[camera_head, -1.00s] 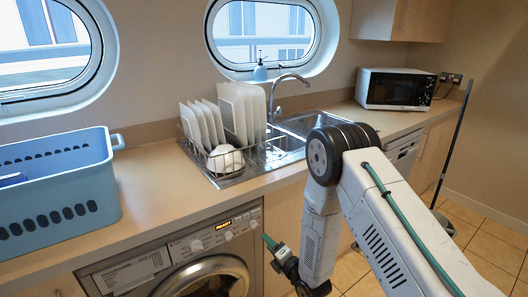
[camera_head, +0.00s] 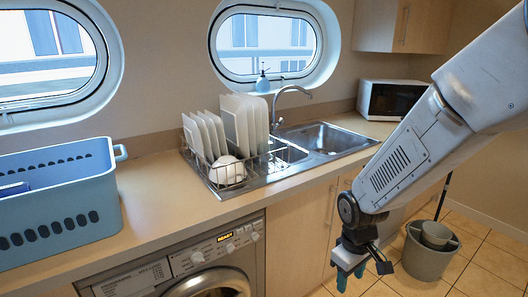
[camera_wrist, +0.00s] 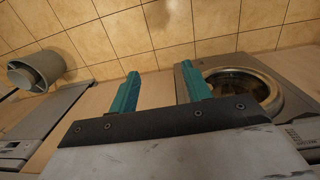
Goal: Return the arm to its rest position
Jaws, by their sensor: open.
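My gripper (camera_head: 350,278) hangs at the lower right in the head view, in front of the cabinet doors below the counter. Its two teal fingers point down. My arm reaches in from the right edge of the head view and bends down to the gripper.
The washing machine (camera_head: 190,262) stands left of my gripper. A grey bucket (camera_head: 430,258) stands on the tiled floor to the right. The counter holds a blue basket (camera_head: 60,205), a dish rack (camera_head: 225,170), a sink (camera_head: 325,138) and a microwave (camera_head: 390,100).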

